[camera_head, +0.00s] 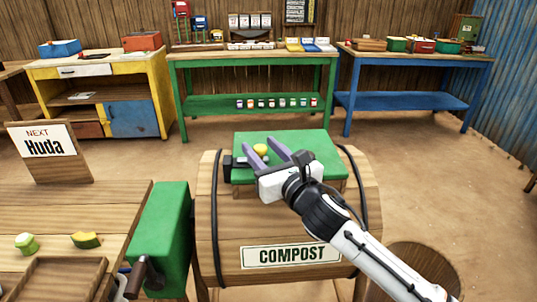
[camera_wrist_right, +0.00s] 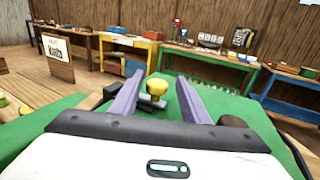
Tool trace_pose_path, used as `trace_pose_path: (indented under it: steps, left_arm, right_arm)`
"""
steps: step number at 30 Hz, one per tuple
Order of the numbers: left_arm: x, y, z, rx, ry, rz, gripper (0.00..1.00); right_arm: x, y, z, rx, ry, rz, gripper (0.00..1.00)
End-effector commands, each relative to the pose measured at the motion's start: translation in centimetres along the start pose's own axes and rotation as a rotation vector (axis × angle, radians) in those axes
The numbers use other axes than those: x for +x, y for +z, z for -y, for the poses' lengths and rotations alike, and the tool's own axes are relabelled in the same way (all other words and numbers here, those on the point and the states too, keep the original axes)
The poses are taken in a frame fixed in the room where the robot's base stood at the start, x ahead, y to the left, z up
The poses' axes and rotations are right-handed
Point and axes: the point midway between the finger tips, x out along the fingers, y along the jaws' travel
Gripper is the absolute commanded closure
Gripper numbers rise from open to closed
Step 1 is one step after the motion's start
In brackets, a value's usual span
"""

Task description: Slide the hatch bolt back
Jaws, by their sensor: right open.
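The hatch bolt has a yellow knob (camera_head: 260,151) and a dark bar with a dark bracket (camera_head: 238,162) at its left, on the green hatch (camera_head: 305,143) of the wooden compost barrel (camera_head: 230,240). My right gripper (camera_head: 259,144) is over the hatch with its two purple fingers spread. In the right wrist view the yellow knob (camera_wrist_right: 157,87) sits between the fingers, with a visible gap on each side. The dark bar (camera_wrist_right: 150,103) is partly hidden behind the left finger. My left gripper is not in view.
A green box with a crank (camera_head: 160,240) stands left of the barrel, beside a wooden counter (camera_head: 85,205) with a "Huda" sign (camera_head: 45,150). Green (camera_head: 250,58) and blue (camera_head: 415,58) tables stand behind. Open floor lies to the right.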

Motion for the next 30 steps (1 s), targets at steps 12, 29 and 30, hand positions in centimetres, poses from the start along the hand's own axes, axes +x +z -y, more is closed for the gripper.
trace_pose_path:
  steps: [12, 29, 30]
  left_arm:
    - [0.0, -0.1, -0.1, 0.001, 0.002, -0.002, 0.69]
    - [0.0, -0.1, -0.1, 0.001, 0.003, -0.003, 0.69]
    - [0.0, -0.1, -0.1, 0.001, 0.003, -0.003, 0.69]
  right_arm:
    - [-6.8, -0.2, 0.1, -0.003, -0.001, -0.003, 0.58]
    - [-10.1, -0.1, 0.1, -0.001, -0.003, -0.002, 0.58]
    - [-10.1, -0.1, 0.1, -0.001, -0.003, -0.002, 0.58]
